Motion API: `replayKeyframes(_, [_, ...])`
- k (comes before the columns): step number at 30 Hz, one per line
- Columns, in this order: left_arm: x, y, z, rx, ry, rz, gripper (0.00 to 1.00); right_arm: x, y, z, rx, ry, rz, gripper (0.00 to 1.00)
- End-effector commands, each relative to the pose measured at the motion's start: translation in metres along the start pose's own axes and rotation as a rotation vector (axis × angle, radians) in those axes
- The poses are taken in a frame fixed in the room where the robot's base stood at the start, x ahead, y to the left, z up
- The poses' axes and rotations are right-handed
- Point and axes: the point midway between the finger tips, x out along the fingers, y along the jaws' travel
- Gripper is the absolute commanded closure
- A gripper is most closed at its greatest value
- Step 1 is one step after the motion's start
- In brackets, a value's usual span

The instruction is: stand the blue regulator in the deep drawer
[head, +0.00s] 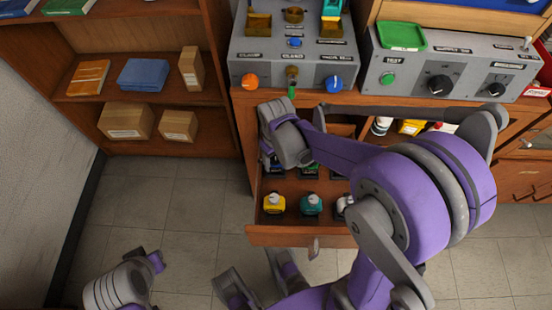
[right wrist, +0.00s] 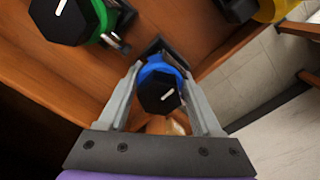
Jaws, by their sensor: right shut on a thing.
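The blue regulator (right wrist: 155,72), with a black six-sided knob (right wrist: 159,92) on top, is between the fingers of my right gripper (right wrist: 160,80), which is shut on it. It is over or in the open wooden drawer (head: 290,236); whether its base touches the drawer floor, I cannot tell. A dark square piece (right wrist: 166,47) shows just behind it. My left gripper is not clearly in view; only arm parts show at the bottom.
The drawer also holds a yellow regulator (head: 274,203), a teal one (head: 312,204), a partly hidden white one (head: 344,207) and a green one (right wrist: 97,20). Grey test panels (head: 295,62) stand above. Shelves with boxes (head: 126,120) are at the left.

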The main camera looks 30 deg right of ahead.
Motion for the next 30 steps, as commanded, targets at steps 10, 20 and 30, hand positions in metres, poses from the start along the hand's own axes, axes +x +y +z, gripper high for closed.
replayKeyframes(10, [0.002,0.000,0.001,0.000,-0.001,0.000,1.00,0.003,0.000,0.000,0.000,0.000,0.000,0.22])
replayKeyframes(20, [0.002,0.000,0.001,0.000,-0.001,0.000,1.00,0.002,0.000,0.000,0.000,0.000,0.000,0.04])
replayKeyframes(30, [-0.012,0.000,-0.005,0.000,0.004,0.000,1.00,-0.037,0.000,0.000,0.000,0.001,0.000,0.04])
